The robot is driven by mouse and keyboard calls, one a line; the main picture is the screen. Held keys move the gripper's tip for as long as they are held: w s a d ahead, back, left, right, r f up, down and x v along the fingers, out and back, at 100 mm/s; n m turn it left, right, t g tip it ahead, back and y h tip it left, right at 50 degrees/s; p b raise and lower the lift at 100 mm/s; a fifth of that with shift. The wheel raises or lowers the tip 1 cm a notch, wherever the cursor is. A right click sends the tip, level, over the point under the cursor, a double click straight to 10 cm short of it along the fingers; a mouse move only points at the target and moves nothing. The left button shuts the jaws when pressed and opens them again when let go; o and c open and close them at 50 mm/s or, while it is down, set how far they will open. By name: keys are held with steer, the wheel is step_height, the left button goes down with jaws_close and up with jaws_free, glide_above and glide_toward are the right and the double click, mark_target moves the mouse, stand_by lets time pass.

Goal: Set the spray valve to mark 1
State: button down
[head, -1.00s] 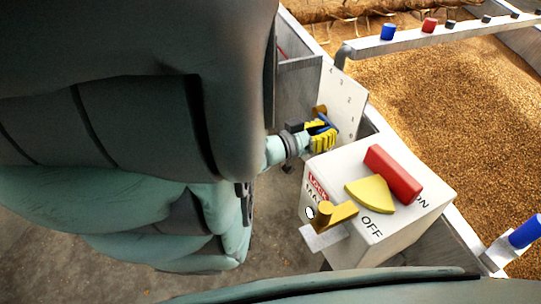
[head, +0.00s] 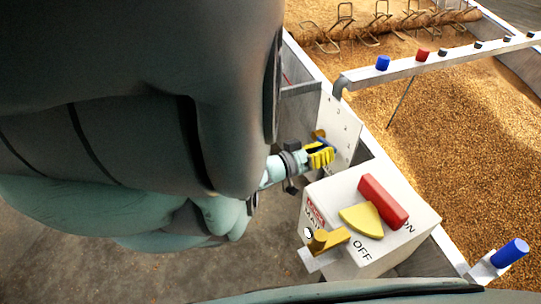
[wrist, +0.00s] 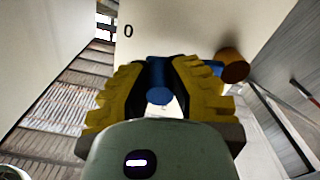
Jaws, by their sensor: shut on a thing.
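The spray valve has a brass-coloured hub (head: 320,134) and a blue handle (head: 329,143), in front of a white plate (head: 347,122) with a row of numbers. My gripper (head: 320,156) has yellow ribbed fingers and is shut on the blue handle, low on the plate. In the wrist view the handle (wrist: 158,95) sits between both fingers (wrist: 160,85), with the brown hub (wrist: 232,66) to the right. The mark 0 (wrist: 128,31) shows at upper left. Which mark the handle points at is not clear, as my fingers hide part of it.
A white control box (head: 390,250) with a red block (head: 383,202), a yellow piece (head: 361,219) and a yellow lever (head: 328,239) stands just below and right of my gripper. A grey rail (head: 440,58) crosses above the grain bed (head: 455,130).

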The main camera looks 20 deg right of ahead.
steer(key=shift+w+r+n+p, duration=0.2)
steer(key=shift+r+n+p, duration=0.4)
steer(key=shift+r+n, duration=0.25)
steer(key=c, duration=0.8)
jaws_free()
steer(key=shift+f, duration=0.1)
steer(key=shift+c, duration=0.2)
steer(key=shift+a+f, duration=0.15)
steer(key=shift+a, duration=0.3)
steer(key=a, duration=1.1)
steer(key=shift+s, duration=0.45)
